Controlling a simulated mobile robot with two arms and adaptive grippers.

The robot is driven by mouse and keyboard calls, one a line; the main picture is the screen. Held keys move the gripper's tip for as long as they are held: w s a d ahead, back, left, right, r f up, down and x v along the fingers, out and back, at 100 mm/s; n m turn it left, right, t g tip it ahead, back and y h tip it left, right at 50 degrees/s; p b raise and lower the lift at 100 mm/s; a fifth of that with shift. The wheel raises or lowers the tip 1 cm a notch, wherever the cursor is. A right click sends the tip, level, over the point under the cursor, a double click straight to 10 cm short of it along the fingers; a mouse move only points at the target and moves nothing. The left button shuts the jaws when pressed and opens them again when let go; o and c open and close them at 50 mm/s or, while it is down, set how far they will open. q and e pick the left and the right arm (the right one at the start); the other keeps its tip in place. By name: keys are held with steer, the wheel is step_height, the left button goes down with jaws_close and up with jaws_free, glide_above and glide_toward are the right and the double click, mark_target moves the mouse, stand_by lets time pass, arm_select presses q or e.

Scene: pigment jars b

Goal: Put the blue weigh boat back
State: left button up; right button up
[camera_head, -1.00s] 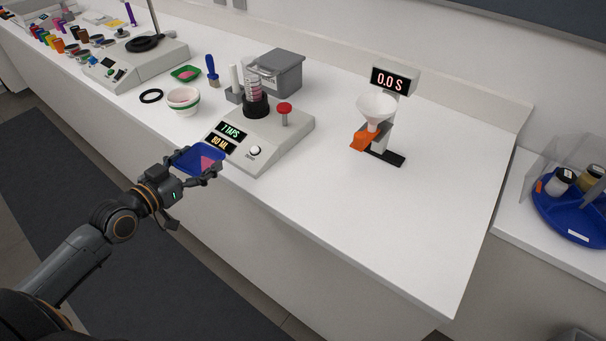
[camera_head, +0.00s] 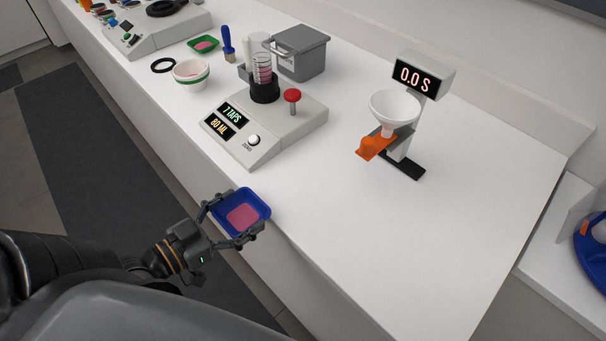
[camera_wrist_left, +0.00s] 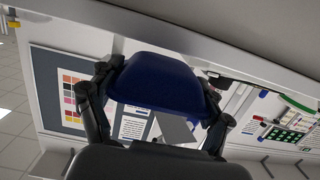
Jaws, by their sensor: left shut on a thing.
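The blue weigh boat (camera_head: 243,212) is a shallow square tray with pink powder (camera_head: 243,217) in it. My left gripper (camera_head: 236,222) is shut on it, with a finger at each of two opposite sides. It is held at the front edge of the white counter, partly over the floor side. In the left wrist view the boat's blue underside (camera_wrist_left: 160,83) shows between the two fingers (camera_wrist_left: 155,105). My right gripper is not in view.
A tapping device (camera_head: 265,125) with a cylinder and red knob stands behind the boat. A funnel stand (camera_head: 395,108) with an orange spout stands at the right. A white bowl (camera_head: 191,75), green weigh boat (camera_head: 203,44) and grey bin (camera_head: 301,52) stand farther back. The front right counter is clear.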

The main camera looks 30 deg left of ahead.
arm_select(q)
steer(key=x, duration=0.1)
steer(key=p+x, duration=0.1)
steer(key=shift+w+d+r, duration=0.1)
steer(key=shift+w+r, duration=0.15)
steer(key=shift+w, duration=0.1)
steer(key=p, duration=0.3)
glide_toward(300, 177)
steer(key=shift+w+d+r, duration=0.2)
steer(key=shift+w+r, duration=0.65)
steer(key=shift+r, duration=0.2)
steer(key=p+x, duration=0.2)
steer(key=x, duration=0.1)
steer(key=shift+w+d, duration=0.2)
steer(key=shift+w, duration=0.05)
steer(key=shift+w+d, duration=0.1)
steer(key=shift+w, duration=0.3)
steer(key=x, duration=0.1)
steer(key=p+x, duration=0.2)
steer(key=shift+w+d+r, duration=0.1)
steer(key=shift+w+r, duration=0.2)
steer(key=shift+w+f, duration=0.15)
steer(key=shift+f, duration=0.2)
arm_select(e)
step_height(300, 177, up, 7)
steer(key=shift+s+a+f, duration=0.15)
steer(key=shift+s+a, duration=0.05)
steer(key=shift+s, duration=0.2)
